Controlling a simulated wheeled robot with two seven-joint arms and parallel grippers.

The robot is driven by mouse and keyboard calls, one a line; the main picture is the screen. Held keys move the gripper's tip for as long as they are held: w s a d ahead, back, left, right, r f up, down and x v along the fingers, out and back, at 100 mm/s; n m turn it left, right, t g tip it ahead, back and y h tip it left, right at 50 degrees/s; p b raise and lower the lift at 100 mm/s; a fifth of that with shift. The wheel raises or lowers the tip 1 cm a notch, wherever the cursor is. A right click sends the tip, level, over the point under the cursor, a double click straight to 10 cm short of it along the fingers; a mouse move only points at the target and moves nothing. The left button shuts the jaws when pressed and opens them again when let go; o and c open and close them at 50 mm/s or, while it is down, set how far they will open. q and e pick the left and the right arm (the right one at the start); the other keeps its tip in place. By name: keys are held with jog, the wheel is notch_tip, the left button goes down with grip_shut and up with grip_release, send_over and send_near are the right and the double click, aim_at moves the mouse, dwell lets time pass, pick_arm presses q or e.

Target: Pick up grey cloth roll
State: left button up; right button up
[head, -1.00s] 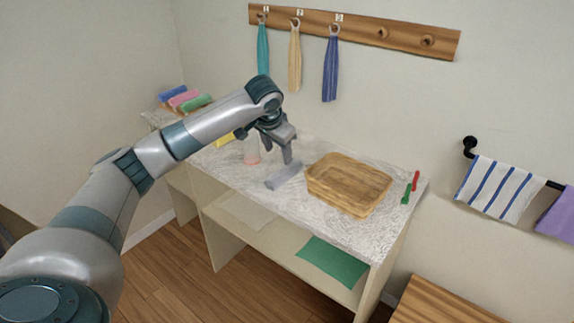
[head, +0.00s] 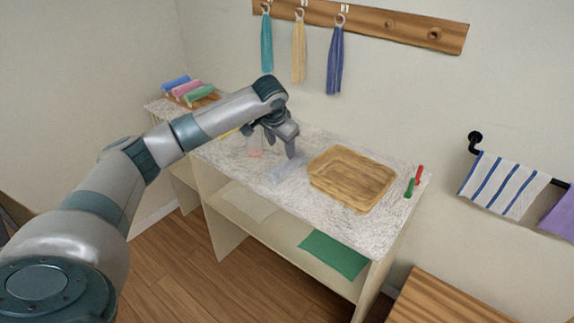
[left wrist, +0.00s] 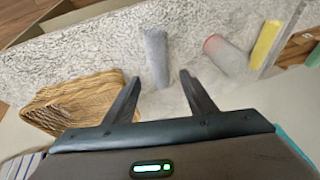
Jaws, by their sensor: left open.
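The grey cloth roll (head: 285,172) lies on the speckled white counter, left of the wooden tray. In the left wrist view the roll (left wrist: 156,57) lies beyond and between the fingertips, apart from them. My left gripper (head: 290,150) is open and empty just above the roll in the head view; its two spread fingers (left wrist: 162,88) show in the left wrist view. The gripper partly covers the roll's far end in the head view. My right gripper is not in view.
The wooden tray (head: 352,178) stands right of the roll. A pinkish roll (left wrist: 225,53) and a yellow item (left wrist: 265,44) lie on the other side. Red (head: 419,174) and green (head: 409,187) items lie at the right edge. Rolled towels (head: 187,91) sit at the far left.

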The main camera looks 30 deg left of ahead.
aim_at(286, 163)
pick_arm(q)
jog(key=p+x, duration=0.1)
jog(key=x, duration=0.6)
jog(key=shift+w+f+p, duration=0.2)
jog(key=shift+f+p, duration=0.05)
jog(key=shift+p, duration=0.1)
jog(key=shift+p+x, duration=0.7)
jog(key=shift+x, duration=0.1)
jog(key=shift+p+x, duration=0.45)
jog(key=shift+x, duration=1.35)
jog(key=shift+d, duration=0.2)
jog(key=c, duration=0.8)
